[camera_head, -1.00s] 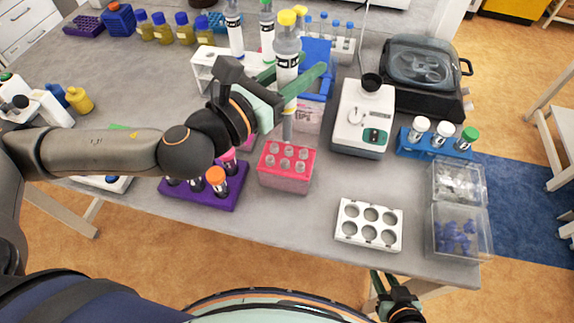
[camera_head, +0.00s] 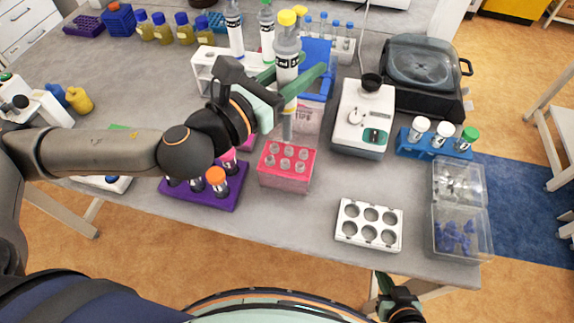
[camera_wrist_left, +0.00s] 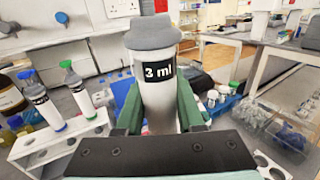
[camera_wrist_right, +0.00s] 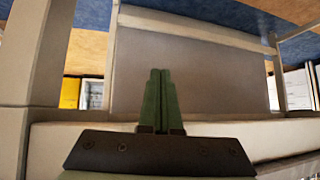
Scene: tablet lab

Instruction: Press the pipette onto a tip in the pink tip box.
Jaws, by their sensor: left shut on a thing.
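My left gripper (camera_head: 294,88) is shut on a white and grey pipette (camera_head: 287,57) with a yellow top and holds it upright. In the left wrist view the pipette (camera_wrist_left: 156,75) shows a "3 ml" label between the green fingers. The pink tip box (camera_head: 286,168) stands on the table with several pale tips in its top. The pipette's lower end is over the back of the box; I cannot tell whether it touches a tip. My right gripper (camera_head: 382,284) is below the table's front edge. In the right wrist view its fingers (camera_wrist_right: 160,100) are together and empty.
A purple rack (camera_head: 205,190) with capped tubes stands left of the box. A white six-hole rack (camera_head: 369,224) and clear bins (camera_head: 458,232) are to the right. A pipette stand (camera_head: 203,66), a blue-lidded box (camera_head: 314,85) and a white device (camera_head: 363,115) stand behind.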

